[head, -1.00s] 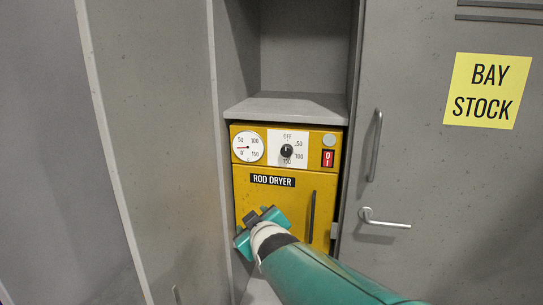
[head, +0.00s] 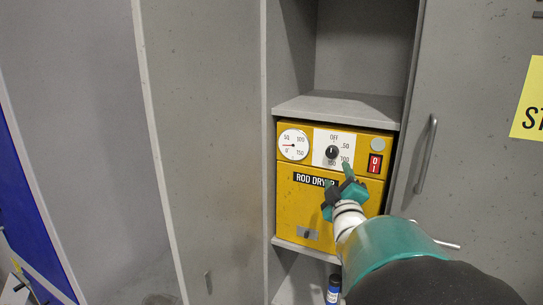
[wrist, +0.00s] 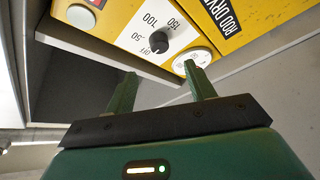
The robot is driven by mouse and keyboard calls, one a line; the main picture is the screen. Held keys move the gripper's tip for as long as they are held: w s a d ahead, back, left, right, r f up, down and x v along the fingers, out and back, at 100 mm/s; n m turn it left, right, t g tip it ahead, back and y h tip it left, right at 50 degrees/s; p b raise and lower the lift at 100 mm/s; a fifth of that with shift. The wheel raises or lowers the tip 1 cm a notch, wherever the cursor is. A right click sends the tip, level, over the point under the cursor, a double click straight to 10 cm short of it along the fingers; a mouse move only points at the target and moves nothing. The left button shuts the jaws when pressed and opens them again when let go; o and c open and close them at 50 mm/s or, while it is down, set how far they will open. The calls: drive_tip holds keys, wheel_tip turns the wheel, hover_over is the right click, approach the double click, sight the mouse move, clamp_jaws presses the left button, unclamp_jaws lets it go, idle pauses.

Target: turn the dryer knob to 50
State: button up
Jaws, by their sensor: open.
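The yellow rod dryer (head: 300,208) sits in a grey cabinet recess. Its black knob (head: 332,152) is on a white dial plate marked OFF, 50, 100 and 150. In the wrist view the knob (wrist: 158,42) appears upside down, just beyond my fingers. The direction of its pointer is too small to tell surely. My gripper (head: 338,182) is in front of the dryer, just below and right of the knob, over the end of the ROD DRYER label. In the wrist view my gripper (wrist: 160,76) has its two green fingers apart, nothing between them, and not touching the knob.
A round gauge (head: 293,145) is left of the dial, and a red switch (head: 376,163) is to its right. A grey shelf (head: 338,110) overhangs the dryer. A cabinet door with a handle (head: 426,154) stands at right. A blue bottle (head: 333,290) is below.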

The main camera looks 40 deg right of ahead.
sight(331, 155)
drive_tip(key=x, duration=0.9)
drive_tip(key=shift+w+d, duration=0.15)
drive_tip(key=shift+d, duration=0.1)
drive_tip(key=shift+r, duration=0.1)
drive_tip(key=c, duration=1)
drive_tip(key=shift+o, duration=0.2)
drive_tip(key=shift+m+h, duration=0.3)
drive_tip(key=shift+m, duration=0.1)
drive_tip(key=m+h, duration=0.1)
drive_tip(key=m, duration=0.1)
drive_tip(key=m+h, duration=0.1)
drive_tip(key=m, duration=0.1)
drive_tip(key=m+g+h, duration=0.1)
drive_tip(key=m, duration=0.1)
drive_tip(key=shift+w+f+m, duration=0.15)
drive_tip(key=shift+f+m, duration=0.15)
drive_tip(key=shift+m, duration=0.1)
drive_tip(key=m+g+h, duration=0.1)
drive_tip(key=m, duration=0.2)
drive_tip(key=m+g+h, duration=0.1)
drive_tip(key=m+g, duration=0.1)
drive_tip(key=m, duration=0.1)
drive_tip(key=m+g+h, duration=0.1)
drive_tip(key=m+h, duration=0.1)
drive_tip(key=m, duration=0.1)
drive_tip(key=shift+w+a, duration=0.15)
drive_tip(key=shift+w, duration=0.05)
drive_tip(key=shift+m+g, duration=0.3)
